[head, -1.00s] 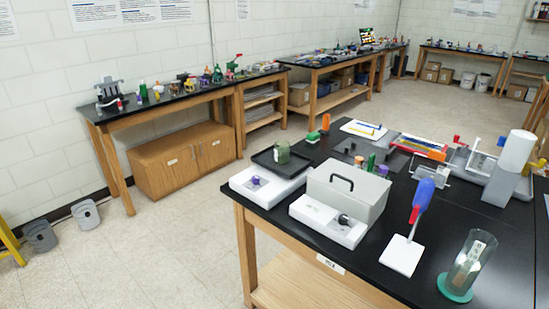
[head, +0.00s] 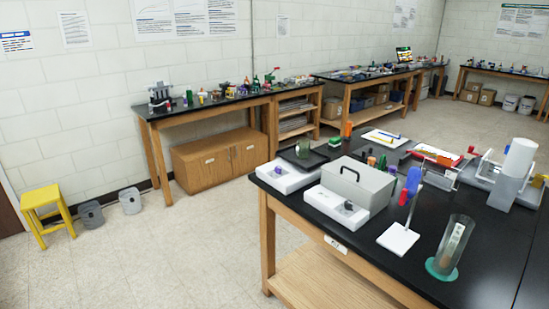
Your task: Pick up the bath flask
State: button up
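No vessel is clearly marked as the bath flask. A tall clear glass cylinder (head: 457,240) with a green round base stands near the table's front edge at the right. My gripper is not in view.
The black-topped table (head: 380,262) also bears a grey box with a handle (head: 362,187), white devices (head: 285,177), a stand with a white base (head: 398,240) and a large white cylinder (head: 519,157). A yellow stool (head: 42,205) is at the left.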

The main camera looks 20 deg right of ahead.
aim_at(303, 145)
jog(key=u, duration=0.4)
jog(key=k, duration=0.9)
jog(key=u, duration=1)
jog(key=i, duration=1.85)
jog(key=z, duration=1.2)
jog(key=i, duration=0.8)
jog(key=z, duration=0.25)
